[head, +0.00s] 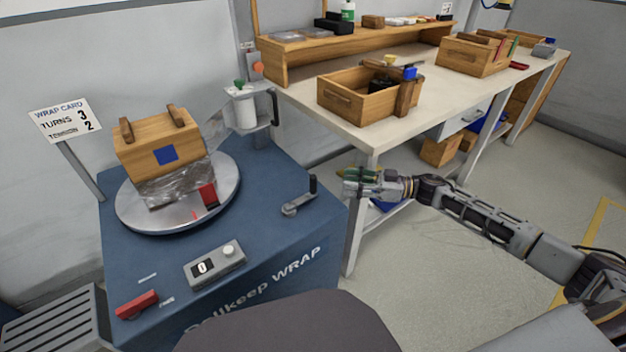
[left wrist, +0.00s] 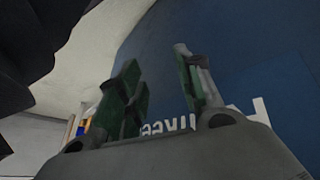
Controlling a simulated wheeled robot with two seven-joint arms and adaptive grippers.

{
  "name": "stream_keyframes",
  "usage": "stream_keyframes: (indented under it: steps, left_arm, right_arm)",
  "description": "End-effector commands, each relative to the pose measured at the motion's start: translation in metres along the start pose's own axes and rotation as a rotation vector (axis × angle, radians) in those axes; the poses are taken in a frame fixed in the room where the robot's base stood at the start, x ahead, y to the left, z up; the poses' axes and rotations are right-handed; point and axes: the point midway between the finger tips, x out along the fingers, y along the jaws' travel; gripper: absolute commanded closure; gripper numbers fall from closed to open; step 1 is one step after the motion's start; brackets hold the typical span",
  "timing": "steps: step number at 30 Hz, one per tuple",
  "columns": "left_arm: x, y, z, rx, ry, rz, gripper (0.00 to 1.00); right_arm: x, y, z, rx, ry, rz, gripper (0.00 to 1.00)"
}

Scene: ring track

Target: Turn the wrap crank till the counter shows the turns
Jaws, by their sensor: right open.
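The wrap crank (head: 299,203) sits at the right side of the blue wrap machine's top, its dark handle upright. The counter (head: 214,265) on the front part of the machine reads 0. The wrap card (head: 66,119) reads turns 3 and tension 2. A wooden crate (head: 157,146) with a blue square stands on the round turntable (head: 150,222), clear film around its lower part. My right gripper (head: 360,182) is open and empty, right of the crank and apart from it. My left gripper (left wrist: 160,78) shows only in the left wrist view, fingers apart, near the machine's blue lettered side.
A film roll holder (head: 244,108) stands at the machine's back right. A red switch (head: 137,305) is at its front left. A workbench (head: 455,105) with wooden boxes stands behind my right arm. The floor right of the machine is clear.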

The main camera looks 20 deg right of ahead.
Motion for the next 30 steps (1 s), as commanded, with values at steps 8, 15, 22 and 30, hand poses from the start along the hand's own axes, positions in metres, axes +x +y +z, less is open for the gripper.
stream_keyframes:
  steps: [8, 15, 22, 30]
  left_arm:
    - [0.016, 0.001, 0.001, -0.013, 0.045, 0.017, 0.64]
    - [0.033, 0.001, 0.017, -0.031, 0.054, 0.029, 0.64]
    - [0.046, 0.001, 0.020, -0.045, 0.087, 0.041, 0.64]
    - [0.059, 0.000, 0.024, -0.059, 0.117, 0.050, 0.64]
  right_arm:
    - [0.032, 0.000, 0.001, -0.002, 0.003, 0.000, 0.58]
    - [0.059, 0.000, 0.001, -0.002, 0.002, -0.001, 0.58]
    - [0.084, 0.000, 0.001, -0.002, 0.002, -0.001, 0.58]
    - [0.108, 0.000, 0.001, -0.001, 0.000, 0.000, 0.58]
